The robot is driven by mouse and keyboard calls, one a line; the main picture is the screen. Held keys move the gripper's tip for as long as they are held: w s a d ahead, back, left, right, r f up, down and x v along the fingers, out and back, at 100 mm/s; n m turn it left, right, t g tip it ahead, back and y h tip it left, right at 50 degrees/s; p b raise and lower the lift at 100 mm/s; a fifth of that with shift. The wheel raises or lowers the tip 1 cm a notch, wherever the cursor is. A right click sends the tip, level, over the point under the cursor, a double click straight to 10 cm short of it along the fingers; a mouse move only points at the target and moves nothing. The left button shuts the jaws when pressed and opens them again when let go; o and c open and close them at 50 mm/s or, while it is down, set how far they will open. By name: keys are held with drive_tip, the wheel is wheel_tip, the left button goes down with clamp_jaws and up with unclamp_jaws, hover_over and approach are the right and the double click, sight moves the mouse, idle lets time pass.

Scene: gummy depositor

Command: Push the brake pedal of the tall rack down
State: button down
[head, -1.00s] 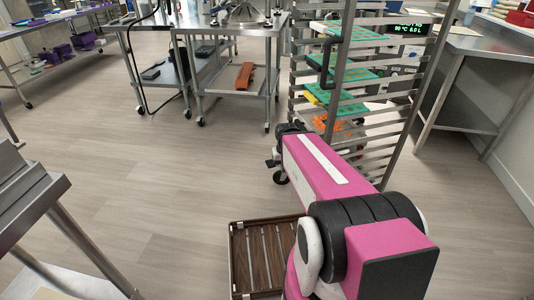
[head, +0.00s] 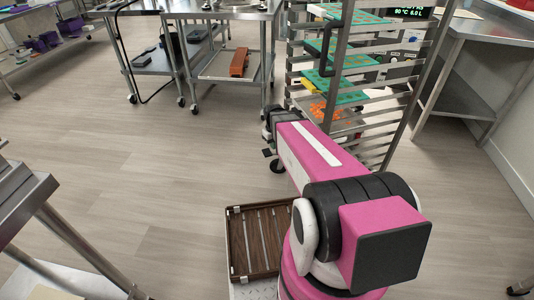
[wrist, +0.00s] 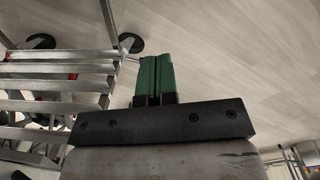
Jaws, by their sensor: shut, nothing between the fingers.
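The tall rack (head: 338,75) is an open metal frame with many rungs and a dark vertical handle, standing right of centre in the head view. Its rungs also show at the left of the wrist view (wrist: 55,84). A dark caster (head: 277,166) stands at its lower left foot; in the wrist view two casters show, one (wrist: 130,42) just left of my fingertips. I cannot make out the brake pedal clearly. My gripper (wrist: 156,60) has green fingers, shut and empty, close beside that caster; I cannot tell if they touch it.
Green trays (head: 335,55) and orange pieces (head: 328,113) sit in the rack. A steel table (head: 215,12) with a lower shelf stands behind left, another table (head: 468,50) at the right. The floor (head: 130,160) left of the rack is clear.

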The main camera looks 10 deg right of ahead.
sight(266, 152)
drive_tip(key=w+f+n, duration=0.3)
drive_tip(key=w+f, duration=0.3)
drive_tip(key=w, duration=0.2)
drive_tip(key=w+f+n, duration=0.3)
drive_tip(key=w+f, duration=0.3)
drive_tip(key=w, duration=0.3)
drive_tip(key=w+f+n, duration=0.3)
drive_tip(key=w+f, duration=0.3)
drive_tip(key=w, duration=0.2)
drive_tip(key=shift+w+a+n+h, duration=0.1)
drive_tip(key=shift+w+n+h, duration=0.05)
drive_tip(key=shift+n+h, duration=0.2)
drive_tip(key=shift+d+f, duration=0.15)
drive_tip(key=shift+f, duration=1.55)
drive_tip(key=shift+d+f, duration=0.15)
drive_tip(key=shift+f, duration=1.55)
